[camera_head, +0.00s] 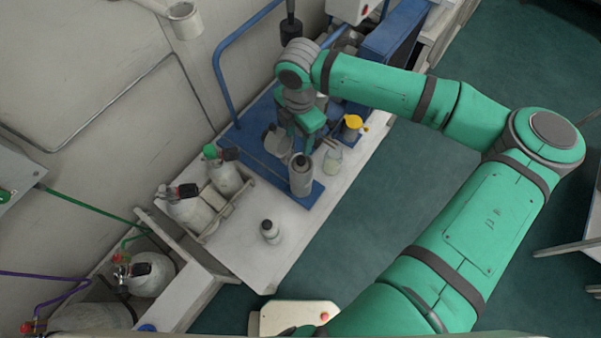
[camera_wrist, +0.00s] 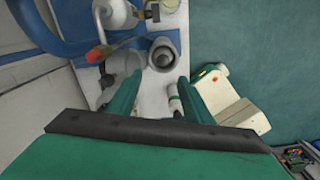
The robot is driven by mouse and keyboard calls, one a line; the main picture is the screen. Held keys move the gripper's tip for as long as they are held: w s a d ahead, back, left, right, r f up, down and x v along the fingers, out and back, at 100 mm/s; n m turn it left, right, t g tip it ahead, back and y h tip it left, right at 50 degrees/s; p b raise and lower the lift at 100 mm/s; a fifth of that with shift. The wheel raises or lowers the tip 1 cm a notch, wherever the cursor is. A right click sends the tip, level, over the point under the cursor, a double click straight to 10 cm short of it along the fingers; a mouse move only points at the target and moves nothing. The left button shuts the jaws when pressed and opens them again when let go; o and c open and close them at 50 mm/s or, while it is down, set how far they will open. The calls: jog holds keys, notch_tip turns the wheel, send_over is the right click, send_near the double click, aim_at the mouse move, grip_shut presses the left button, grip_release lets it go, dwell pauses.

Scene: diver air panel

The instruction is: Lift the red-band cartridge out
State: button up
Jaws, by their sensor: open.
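My gripper (camera_head: 306,143) hangs over the blue base plate, just behind the upright grey cylindrical housing (camera_head: 301,180). In the wrist view, my gripper's two green fingers (camera_wrist: 160,76) are apart with nothing between their tips. The housing (camera_wrist: 162,52) shows there just beyond the tips, with a dark round opening at its top. I cannot make out a red band on any cartridge; whether one sits inside the housing cannot be told. A small grey-white bottle (camera_head: 270,232) with a dark cap stands alone on the bench, its band colour unclear.
Gas cylinders (camera_head: 225,175) stand in a rack at left. A blue rail (camera_head: 222,85) rises behind. The front bench is mostly clear.

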send_over(301, 160)
notch_tip(301, 160, down, 4)
jog(key=shift+w+f, duration=0.15)
jog(key=shift+f, duration=3.25)
jog(key=shift+c, duration=0.7)
grip_shut()
